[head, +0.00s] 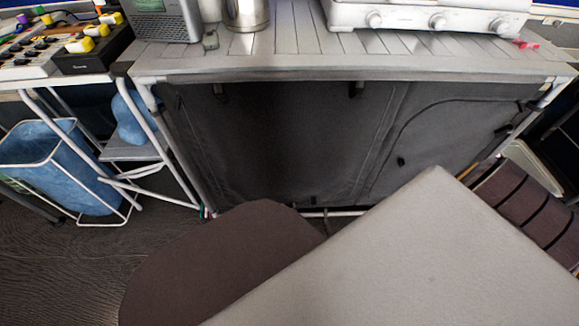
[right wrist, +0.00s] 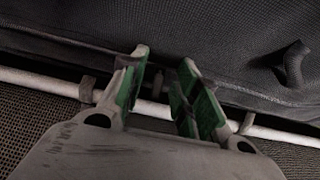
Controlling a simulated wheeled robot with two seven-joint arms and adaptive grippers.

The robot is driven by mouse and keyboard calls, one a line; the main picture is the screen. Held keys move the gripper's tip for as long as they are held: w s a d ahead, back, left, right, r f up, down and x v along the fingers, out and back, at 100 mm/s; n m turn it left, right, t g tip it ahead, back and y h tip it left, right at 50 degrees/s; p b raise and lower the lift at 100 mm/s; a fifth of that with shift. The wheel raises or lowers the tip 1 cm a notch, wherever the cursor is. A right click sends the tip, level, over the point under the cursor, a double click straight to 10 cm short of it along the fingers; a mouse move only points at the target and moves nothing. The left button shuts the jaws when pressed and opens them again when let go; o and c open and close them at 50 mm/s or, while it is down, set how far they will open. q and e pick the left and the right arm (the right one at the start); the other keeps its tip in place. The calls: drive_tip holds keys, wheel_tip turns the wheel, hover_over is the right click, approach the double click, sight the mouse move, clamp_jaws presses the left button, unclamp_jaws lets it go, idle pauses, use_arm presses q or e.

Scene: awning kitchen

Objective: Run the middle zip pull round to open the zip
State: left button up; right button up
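A dark fabric storage unit (head: 290,135) hangs under the slatted counter, its front closed. A curved zip seam (head: 400,125) arches over its right-hand panel. A small dark tab, perhaps the zip pull (head: 401,161), hangs near the left part of that seam. In the right wrist view my right gripper (right wrist: 160,82) is open, its green-padded fingers apart with nothing seen between them. It is close to dark fabric and a pale bar. A dark fabric tab or loop (right wrist: 290,65) stands right of the fingers, apart from them; I cannot tell if it is the pull. My left gripper is not in view.
A pale bar (right wrist: 50,82) crosses behind the right fingers. The slatted counter (head: 300,62) carries a white stove (head: 430,17) and a metal pot (head: 246,14). A blue bag in a white frame (head: 65,165) stands left. Large grey and brown surfaces block the lower head view.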

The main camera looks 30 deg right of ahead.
drive_tip(key=shift+w+f, duration=0.1)
drive_tip(key=shift+w, duration=0.1)
drive_tip(key=shift+d, duration=0.1)
drive_tip(key=shift+c, duration=0.3)
clamp_jaws()
